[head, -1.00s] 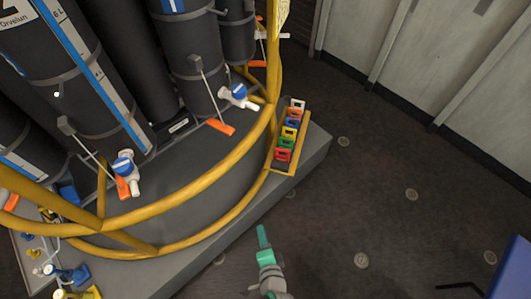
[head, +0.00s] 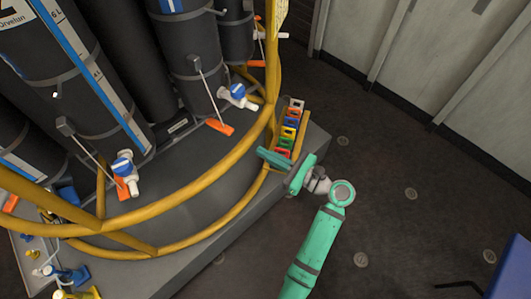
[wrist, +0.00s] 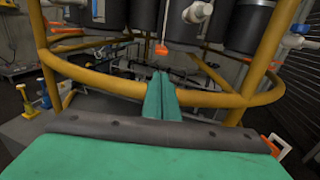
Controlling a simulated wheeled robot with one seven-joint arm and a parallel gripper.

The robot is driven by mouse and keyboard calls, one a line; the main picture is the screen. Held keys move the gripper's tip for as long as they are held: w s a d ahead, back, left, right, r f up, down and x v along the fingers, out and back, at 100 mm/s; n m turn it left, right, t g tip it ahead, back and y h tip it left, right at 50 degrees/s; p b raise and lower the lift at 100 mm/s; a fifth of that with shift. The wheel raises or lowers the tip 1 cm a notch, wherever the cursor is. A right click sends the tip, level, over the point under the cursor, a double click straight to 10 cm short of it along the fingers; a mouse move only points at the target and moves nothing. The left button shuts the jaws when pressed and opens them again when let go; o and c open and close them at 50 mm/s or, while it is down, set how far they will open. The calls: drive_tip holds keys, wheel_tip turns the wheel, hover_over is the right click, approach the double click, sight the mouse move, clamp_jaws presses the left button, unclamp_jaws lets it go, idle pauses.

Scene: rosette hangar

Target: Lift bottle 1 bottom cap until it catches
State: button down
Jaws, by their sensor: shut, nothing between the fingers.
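Tall dark bottles stand in a yellow ring frame (head: 215,172). One large bottle (head: 85,85) with a blue and white scale strip is at left, another (head: 190,70) right of it. Each has a blue and white valve near its foot, left (head: 123,166) and right (head: 235,92), and an orange tab, left (head: 127,190) and right (head: 220,127). I cannot tell which is bottle 1 or make out its bottom cap. My green gripper (head: 262,153) is shut and empty, outside the ring near its right side. In the wrist view its fingers (wrist: 160,76) point toward the ring, with an orange tab (wrist: 161,49) beyond.
A yellow rack of coloured clips (head: 290,130) sits on the grey plinth (head: 318,140) beside my gripper. The yellow rails lie between my gripper and the bottles. Open dark floor (head: 400,200) and pale doors (head: 450,60) are to the right.

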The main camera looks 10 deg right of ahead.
drive_tip(key=shift+x, duration=5.95)
drive_tip(key=shift+r, duration=0.1)
drive_tip(key=shift+r, duration=0.2)
